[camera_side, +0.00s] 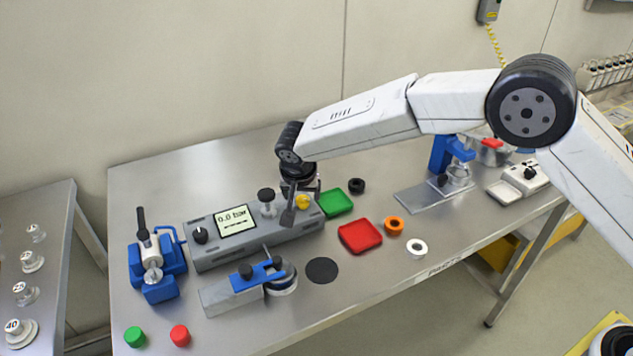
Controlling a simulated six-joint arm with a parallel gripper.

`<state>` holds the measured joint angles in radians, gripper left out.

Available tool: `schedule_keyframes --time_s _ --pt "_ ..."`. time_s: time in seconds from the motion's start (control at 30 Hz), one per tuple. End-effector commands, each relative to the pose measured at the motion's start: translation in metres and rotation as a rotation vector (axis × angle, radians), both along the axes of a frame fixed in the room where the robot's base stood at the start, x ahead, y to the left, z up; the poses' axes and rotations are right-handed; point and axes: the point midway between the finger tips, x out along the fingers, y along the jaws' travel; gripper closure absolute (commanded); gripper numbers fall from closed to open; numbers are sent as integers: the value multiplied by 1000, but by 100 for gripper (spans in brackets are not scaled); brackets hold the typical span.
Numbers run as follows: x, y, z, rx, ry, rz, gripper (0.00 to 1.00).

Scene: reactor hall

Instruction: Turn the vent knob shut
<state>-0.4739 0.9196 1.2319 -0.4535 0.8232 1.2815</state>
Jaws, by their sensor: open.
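The grey pressure unit (262,244) stands on the steel table, and its display (236,220) reads 0.0 bar. It carries a black knob (200,236) at the left, a black-topped metal fitting (267,209) near the middle and a yellow knob (304,202) at the right end. No label shows which knob is the vent. My gripper (302,206) points down at the right end with its jaws open. One finger shows left of the yellow knob and part of the other at its right. I cannot tell whether they touch it.
Blue clamp devices stand at the left (160,291), in front (262,271) and at the back right (443,152). Green (336,204) and red (360,237) trays, a black disc (322,270) and several rings lie close by. The front right of the table is clear.

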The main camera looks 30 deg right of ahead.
Motion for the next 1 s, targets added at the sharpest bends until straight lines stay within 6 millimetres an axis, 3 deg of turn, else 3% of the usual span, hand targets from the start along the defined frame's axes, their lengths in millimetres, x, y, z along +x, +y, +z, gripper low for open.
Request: schedule_keyframes --time_s 0.2,0.57,0.8,1.0 --pt "6 -3 -15 -1 -1 0 22" --pt "7 -4 -18 0 -1 0 22" --pt "7 -4 -18 0 -1 0 98" --pt "7 -4 -18 0 -1 4 100"
